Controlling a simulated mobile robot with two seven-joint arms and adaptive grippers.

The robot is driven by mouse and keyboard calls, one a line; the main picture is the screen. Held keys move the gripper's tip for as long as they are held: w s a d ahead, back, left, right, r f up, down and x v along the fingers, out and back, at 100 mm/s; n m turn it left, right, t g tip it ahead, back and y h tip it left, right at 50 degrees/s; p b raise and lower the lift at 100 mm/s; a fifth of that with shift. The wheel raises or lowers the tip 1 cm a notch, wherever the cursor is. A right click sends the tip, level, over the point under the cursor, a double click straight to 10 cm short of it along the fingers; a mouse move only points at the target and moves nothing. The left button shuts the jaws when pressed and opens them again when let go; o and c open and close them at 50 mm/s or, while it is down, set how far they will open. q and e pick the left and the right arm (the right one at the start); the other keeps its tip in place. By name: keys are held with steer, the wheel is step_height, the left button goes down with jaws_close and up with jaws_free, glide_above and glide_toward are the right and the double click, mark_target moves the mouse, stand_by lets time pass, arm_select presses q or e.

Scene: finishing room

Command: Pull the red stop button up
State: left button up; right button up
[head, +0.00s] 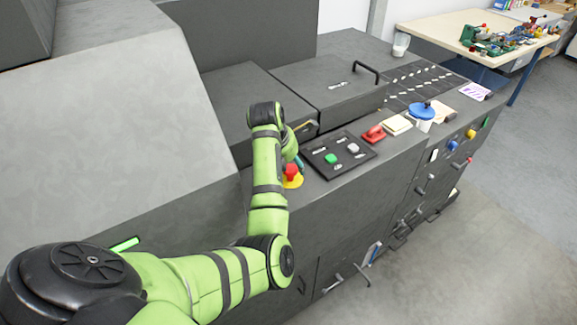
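The red stop button (291,171) sits on a yellow base (292,183) at the front edge of the dark grey machine top, near the middle of the head view. My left arm passes just left of it and hides part of the base. My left gripper (299,158) is beyond the wrist, close above and behind the button. It is mostly hidden by my arm, so I cannot tell whether it touches the button or how far its fingers are apart. My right gripper is not in view.
Right of the button is a black panel (318,171) with green and white buttons. Beyond it are a red object (374,133), a notepad (397,125), a blue-topped white container (422,111) and a glass (401,45). Levers (333,284) stick out from the machine front. Floor at right is clear.

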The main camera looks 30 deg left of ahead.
arm_select(q)
steer(key=v, duration=1.2)
stand_by(0.3)
steer(key=shift+f, duration=0.1)
